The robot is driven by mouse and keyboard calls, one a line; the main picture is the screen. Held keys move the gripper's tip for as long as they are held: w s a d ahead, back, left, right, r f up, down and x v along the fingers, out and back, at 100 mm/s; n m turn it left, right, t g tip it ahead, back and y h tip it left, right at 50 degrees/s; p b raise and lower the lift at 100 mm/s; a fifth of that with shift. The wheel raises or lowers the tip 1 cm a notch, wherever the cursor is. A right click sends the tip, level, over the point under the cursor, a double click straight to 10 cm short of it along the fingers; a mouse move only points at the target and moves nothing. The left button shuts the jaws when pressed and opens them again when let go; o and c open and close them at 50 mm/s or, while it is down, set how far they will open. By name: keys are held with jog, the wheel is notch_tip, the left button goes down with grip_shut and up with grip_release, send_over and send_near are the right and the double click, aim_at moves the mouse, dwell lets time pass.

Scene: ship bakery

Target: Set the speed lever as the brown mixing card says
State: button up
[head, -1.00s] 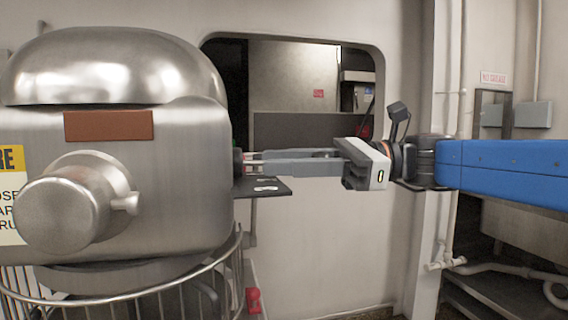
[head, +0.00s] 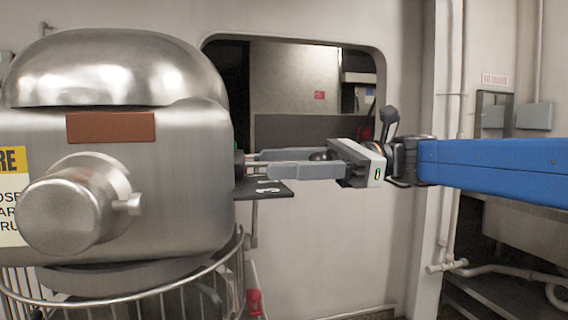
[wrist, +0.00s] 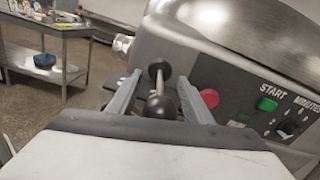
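The speed lever is a thin metal rod with a black ball knob (wrist: 161,108) on the side of the steel mixer. In the wrist view, the knob sits between the two grey fingers of my gripper (wrist: 160,82), with gaps on both sides. My gripper (head: 258,162) is open around the lever, and the dark knob (head: 318,155) shows between its fingers in the head view. A dark plate (head: 270,189) with white marks lies below the fingers; its marks are partly hidden. A brown rectangle (head: 110,127) is on the mixer front; I see no writing on it.
The mixer (head: 185,160) fills the left of the head view, with a wire guard (head: 120,290) below. The wrist view shows a green START button (wrist: 267,104), a red button (wrist: 209,98) and a dial (wrist: 288,131). A metal table (wrist: 50,25) stands behind.

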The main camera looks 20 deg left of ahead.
jog(key=v, duration=1.7)
jog(key=shift+d, duration=0.25)
jog(key=shift+f, duration=0.1)
